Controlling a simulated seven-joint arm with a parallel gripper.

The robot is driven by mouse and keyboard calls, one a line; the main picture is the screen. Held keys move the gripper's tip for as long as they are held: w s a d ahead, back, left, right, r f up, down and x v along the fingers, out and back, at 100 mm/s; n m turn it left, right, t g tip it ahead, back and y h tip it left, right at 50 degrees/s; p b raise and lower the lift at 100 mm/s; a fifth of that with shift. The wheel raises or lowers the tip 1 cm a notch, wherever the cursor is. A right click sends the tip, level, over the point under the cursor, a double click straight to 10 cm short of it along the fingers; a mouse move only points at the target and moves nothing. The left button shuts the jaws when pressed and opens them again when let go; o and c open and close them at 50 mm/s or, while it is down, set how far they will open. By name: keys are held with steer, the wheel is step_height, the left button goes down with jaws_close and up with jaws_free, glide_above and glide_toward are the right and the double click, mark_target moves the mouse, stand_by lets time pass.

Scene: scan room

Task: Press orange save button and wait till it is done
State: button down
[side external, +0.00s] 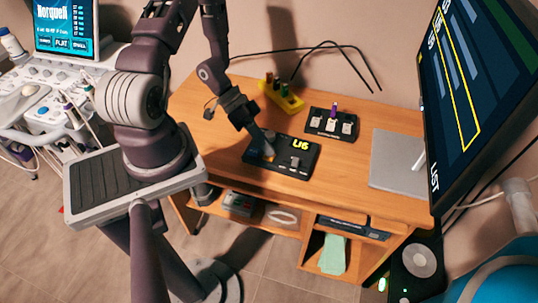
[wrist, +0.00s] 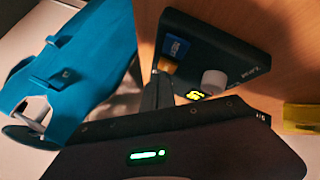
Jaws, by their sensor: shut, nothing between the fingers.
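A black control box (side external: 285,168) with a lit yellow display (side external: 300,144) lies on the wooden desk. In the wrist view the box (wrist: 225,50) shows an orange button (wrist: 168,65), a blue part (wrist: 176,47), a pale knob (wrist: 213,82) and the yellow display (wrist: 195,95). My gripper (side external: 265,151) is shut and empty, pointing down at the left part of the box. In the wrist view its fingertips (wrist: 160,80) are right at the orange button and partly cover it. I cannot tell whether they touch or press it.
Behind the box are a yellow holder (side external: 283,98) and a black tray (side external: 331,125) with small items. A grey laptop-like slab (side external: 398,160) lies right, near a large monitor (side external: 475,90). An ultrasound-like console (side external: 50,90) stands left. Bare desk (side external: 215,135) shows left of the box.

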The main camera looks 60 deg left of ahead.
steer(key=shift+f, duration=0.4)
stand_by(0.3)
steer(key=shift+r, duration=0.8)
steer(key=shift+r, duration=0.1)
steer(key=shift+r, duration=2.45)
